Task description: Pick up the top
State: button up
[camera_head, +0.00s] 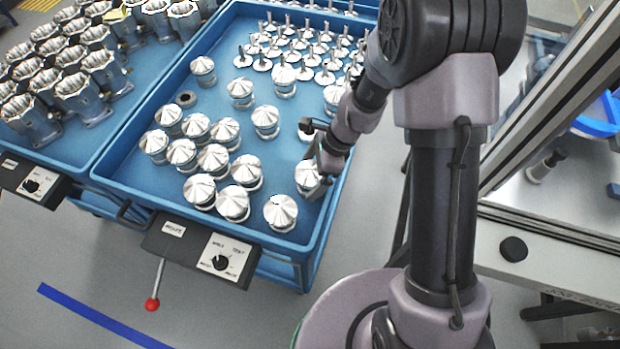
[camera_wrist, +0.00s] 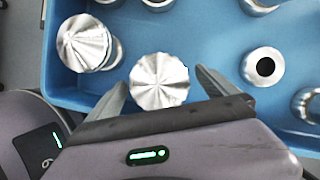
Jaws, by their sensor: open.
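The tops are silver, cone-shaped, ribbed metal parts standing in a blue tray (camera_head: 311,262). One top (camera_head: 307,174) is at my gripper (camera_head: 322,172), near the tray's right wall. In the wrist view this top (camera_wrist: 159,81) lies between the two fingers of my gripper (camera_wrist: 161,77). The fingers are open, one on each side of it, with a gap visible at the right finger. Whether the left finger touches it is hard to tell. Another top (camera_wrist: 86,43) stands to the left in the wrist view; it is the nearby front top (camera_head: 281,212) or a neighbour.
Several more tops (camera_head: 213,160) stand close together in the tray's front half. Small stemmed parts (camera_head: 290,55) fill the back. A dark ring (camera_head: 186,99) lies at the left. A second blue tray with metal housings (camera_head: 82,95) stands left. A metal frame (camera_head: 545,95) is right.

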jog(key=shift+r, duration=0.2)
jog(key=c, duration=1.7)
